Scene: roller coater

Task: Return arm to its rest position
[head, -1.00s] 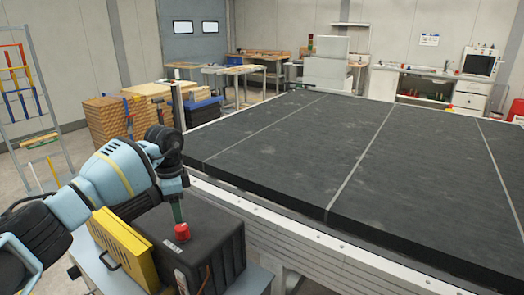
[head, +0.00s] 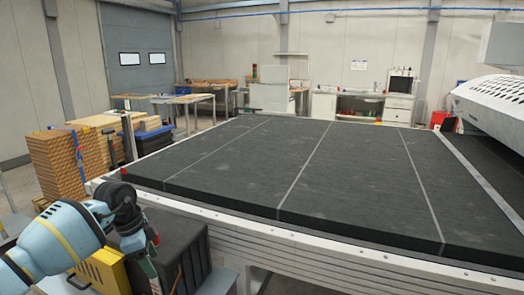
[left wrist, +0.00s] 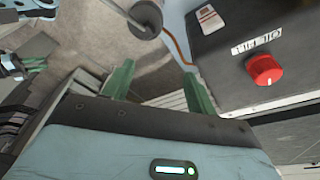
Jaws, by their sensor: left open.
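My left arm comes in from the lower left in the head view. Its left gripper (head: 150,265) has green fingers and points down beside the black box (head: 190,235). In the left wrist view the two green fingers of this gripper (left wrist: 158,88) stand apart with nothing between them. The black box (left wrist: 225,35) carries a red cap (left wrist: 263,69) and a white label. The cap is to the right of the fingers and apart from them.
A large dark conveyor bed (head: 300,185) with a pale metal frame fills the middle and right. A yellow container (head: 105,270) stands beside the black box. Stacked wooden panels (head: 65,165) are behind the arm. A white perforated machine hood (head: 495,100) is at the right.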

